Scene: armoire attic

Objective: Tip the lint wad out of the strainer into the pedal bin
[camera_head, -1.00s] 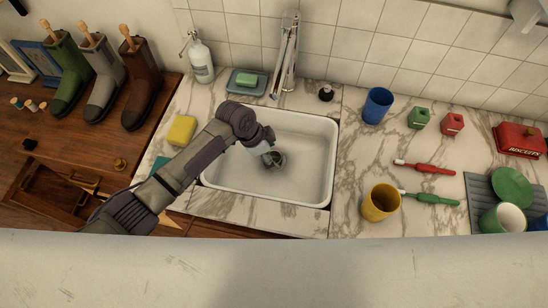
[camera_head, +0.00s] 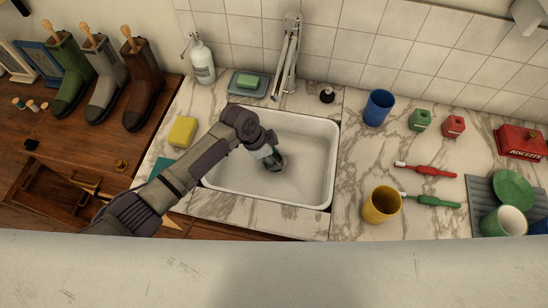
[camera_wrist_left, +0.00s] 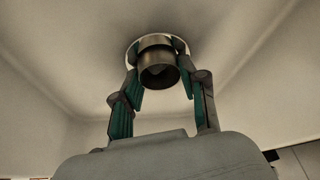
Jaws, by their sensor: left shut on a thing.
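The strainer (camera_wrist_left: 158,68) is a small dark metal cup in the left wrist view, set at the pale ring of the sink's drain. My left gripper (camera_wrist_left: 160,85) is shut on the strainer, one finger on each side. In the head view my left gripper (camera_head: 272,160) points down into the white sink (camera_head: 305,180), and it mostly hides the strainer. A greyish shape shows inside the strainer's mouth; I cannot tell if it is the lint wad. The pedal bin is not seen in either view. My right gripper is not in view.
A tall faucet (camera_head: 287,60) stands behind the sink. A soap bottle (camera_head: 202,62), a soap dish (camera_head: 247,85) and a yellow sponge (camera_head: 182,131) lie around its left side. A blue cup (camera_head: 378,107) and a yellow cup (camera_head: 381,205) stand to the right.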

